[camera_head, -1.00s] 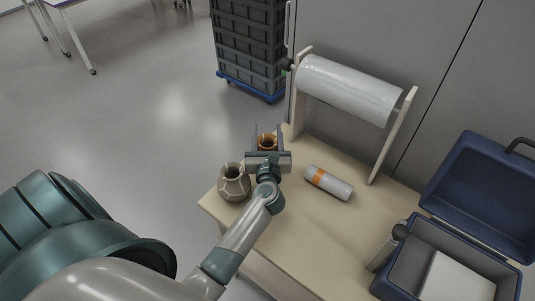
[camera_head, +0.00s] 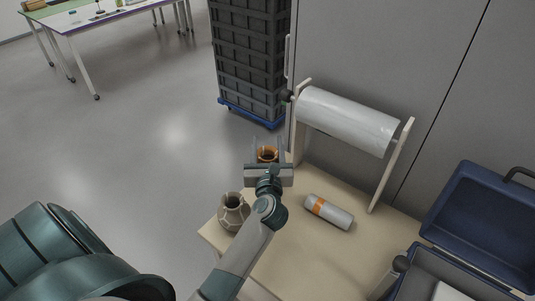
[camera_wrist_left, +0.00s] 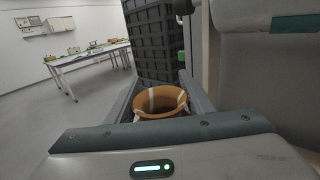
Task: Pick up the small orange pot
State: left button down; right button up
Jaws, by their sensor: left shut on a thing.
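The small orange pot (camera_head: 267,154) is at the far left corner of the wooden table, between the fingers of my left gripper (camera_head: 268,150). In the left wrist view the orange pot (camera_wrist_left: 160,101) shows its open rim, with pale bands on its inner wall, between the two fingers of my left gripper (camera_wrist_left: 161,98). The gripper is shut on it. The pot's lower part is hidden behind the gripper body, so I cannot tell whether its base touches the table. My right gripper is not in view.
A beige-grey pot (camera_head: 233,212) stands left of my left arm. A grey cylinder with an orange band (camera_head: 329,212) lies to the right. A roll on a stand (camera_head: 348,121) is behind. An open blue case (camera_head: 481,220) is at right. Dark stacked crates (camera_head: 250,60) stand beyond the table.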

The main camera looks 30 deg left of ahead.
pick_arm(q)
jog(key=shift+r, duration=1.45)
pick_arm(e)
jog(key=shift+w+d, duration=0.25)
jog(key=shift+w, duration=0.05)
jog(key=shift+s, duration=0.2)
